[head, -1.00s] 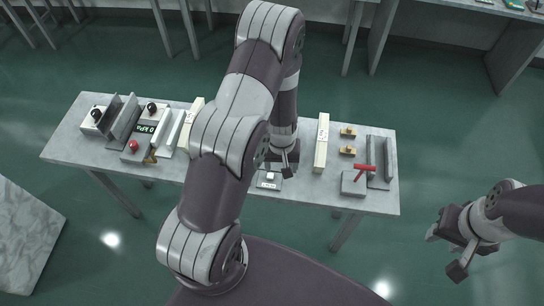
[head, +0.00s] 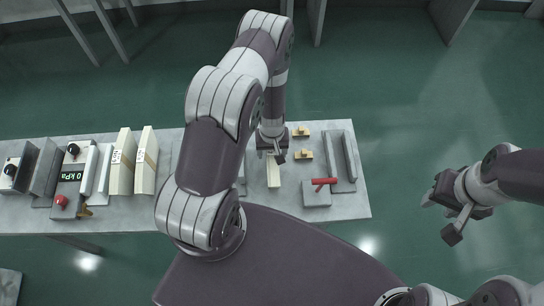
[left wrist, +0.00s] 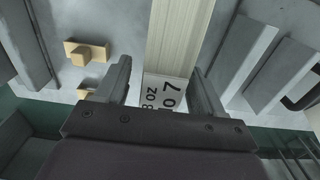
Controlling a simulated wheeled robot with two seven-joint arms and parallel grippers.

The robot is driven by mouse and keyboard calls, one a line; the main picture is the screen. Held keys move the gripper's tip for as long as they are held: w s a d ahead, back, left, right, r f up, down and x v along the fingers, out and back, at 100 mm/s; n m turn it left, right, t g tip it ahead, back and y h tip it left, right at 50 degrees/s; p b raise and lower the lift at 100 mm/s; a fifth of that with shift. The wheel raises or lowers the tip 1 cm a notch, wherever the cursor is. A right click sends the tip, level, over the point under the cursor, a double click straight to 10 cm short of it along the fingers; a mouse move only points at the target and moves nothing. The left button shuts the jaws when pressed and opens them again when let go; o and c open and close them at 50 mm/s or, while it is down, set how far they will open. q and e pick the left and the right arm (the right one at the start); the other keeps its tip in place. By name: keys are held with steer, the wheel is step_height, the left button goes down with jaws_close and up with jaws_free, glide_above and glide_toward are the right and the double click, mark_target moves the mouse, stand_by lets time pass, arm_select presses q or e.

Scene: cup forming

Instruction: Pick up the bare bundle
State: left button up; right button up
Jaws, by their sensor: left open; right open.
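A long cream bundle (head: 273,173) lies on the table under my left gripper, with no band seen on its visible part. My left gripper (head: 272,154) is open over its far end. In the left wrist view the bundle (left wrist: 180,38) runs between and beyond the open fingers (left wrist: 163,80), with a white label (left wrist: 162,92) at its near end. I cannot tell whether the fingers touch it. Two more cream bundles, one with a label (head: 122,163) and one with a tan band (head: 147,162), stand further left. My right gripper (head: 452,212) is open and empty over the floor.
Yellow blocks (head: 303,155) and a grey channel (head: 343,160) are just right of the left gripper. A pressure display (head: 72,176) and a red button (head: 61,201) are at the left.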

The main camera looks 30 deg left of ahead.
arm_select(q)
steer(key=shift+w+a, duration=0.1)
steer(key=shift+s+r, duration=0.15)
steer(key=shift+s, duration=0.05)
jaws_close()
steer(key=shift+w, duration=0.1)
